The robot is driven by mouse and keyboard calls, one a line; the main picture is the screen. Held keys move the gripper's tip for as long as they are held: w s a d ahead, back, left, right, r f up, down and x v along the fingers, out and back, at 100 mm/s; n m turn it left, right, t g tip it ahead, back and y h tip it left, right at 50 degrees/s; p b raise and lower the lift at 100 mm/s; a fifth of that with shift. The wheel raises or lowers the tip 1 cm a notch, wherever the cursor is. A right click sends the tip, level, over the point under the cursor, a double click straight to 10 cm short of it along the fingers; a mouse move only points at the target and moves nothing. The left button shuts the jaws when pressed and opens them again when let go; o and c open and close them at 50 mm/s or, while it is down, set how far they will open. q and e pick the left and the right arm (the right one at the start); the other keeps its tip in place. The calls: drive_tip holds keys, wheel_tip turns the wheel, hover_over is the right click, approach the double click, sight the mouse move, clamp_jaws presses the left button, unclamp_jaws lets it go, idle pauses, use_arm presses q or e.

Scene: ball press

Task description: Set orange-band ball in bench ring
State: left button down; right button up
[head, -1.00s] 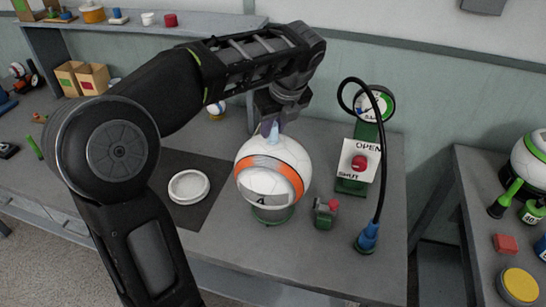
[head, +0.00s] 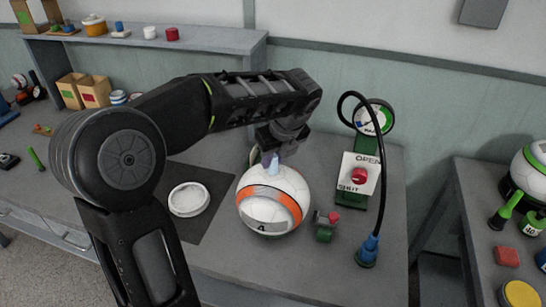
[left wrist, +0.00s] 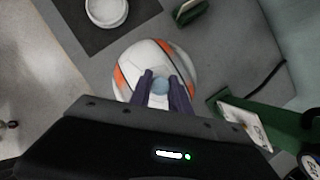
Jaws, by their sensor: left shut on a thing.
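The white ball with the orange band (head: 273,203) is on the bench, or very close above it. It also shows in the left wrist view (left wrist: 130,62). My left gripper (head: 270,163) is directly above the ball, shut on the light blue knob on its top (left wrist: 160,86), with a purple finger on each side. My right gripper is not in view.
A white round dish (head: 189,200) lies on a dark mat left of the ball. A small green clamp with a red knob (head: 325,226) stands close right. An OPEN/SHUT panel (head: 358,174), a gauge (head: 374,118) and a black hose (head: 382,190) stand further right.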

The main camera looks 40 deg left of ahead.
use_arm(q)
drive_tip(key=shift+f, duration=0.3)
drive_tip(key=c, duration=1.2)
unclamp_jaws()
drive_tip(key=shift+c, duration=0.2)
drive_tip(key=shift+r, duration=0.55)
drive_tip(key=p+v, duration=0.2)
drive_tip(key=v, duration=0.9)
drive_tip(key=shift+d+r, duration=0.25)
